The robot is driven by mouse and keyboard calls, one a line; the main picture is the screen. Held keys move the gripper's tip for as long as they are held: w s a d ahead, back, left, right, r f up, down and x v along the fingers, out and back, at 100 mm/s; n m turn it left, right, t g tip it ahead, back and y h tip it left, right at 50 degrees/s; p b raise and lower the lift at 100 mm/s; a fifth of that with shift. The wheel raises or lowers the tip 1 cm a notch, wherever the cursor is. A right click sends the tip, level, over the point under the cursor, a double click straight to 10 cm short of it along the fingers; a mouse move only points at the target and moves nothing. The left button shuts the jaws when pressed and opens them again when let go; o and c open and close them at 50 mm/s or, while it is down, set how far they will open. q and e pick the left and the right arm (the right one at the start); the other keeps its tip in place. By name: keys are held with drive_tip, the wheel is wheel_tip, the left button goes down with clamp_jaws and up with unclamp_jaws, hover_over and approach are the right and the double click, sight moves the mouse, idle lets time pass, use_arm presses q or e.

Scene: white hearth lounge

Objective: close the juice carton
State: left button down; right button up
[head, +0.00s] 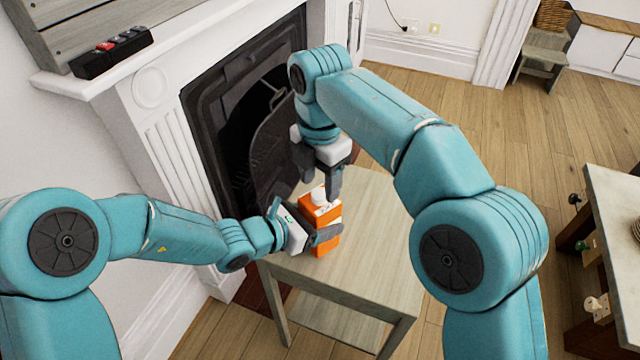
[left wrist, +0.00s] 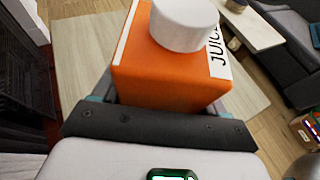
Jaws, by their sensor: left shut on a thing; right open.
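The juice carton (head: 328,246) is orange with a white label and stands upright on a small pale wooden table. A white round cap (head: 320,198) sits on its top; in the left wrist view the cap (left wrist: 184,24) is seen close up above the orange carton (left wrist: 165,80). I cannot tell how tightly the cap is seated. My left gripper (head: 316,236) is shut on the carton's body from the left. My right gripper (head: 321,180) points down just above the cap, open, with its fingers apart and nothing visibly held.
The small table (head: 380,250) is otherwise bare. A dark fireplace (head: 230,110) with a white surround is close behind on the left. A stone-topped table (head: 620,220) stands at the right. Wooden floor lies between.

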drive_tip(key=shift+f, duration=1.2)
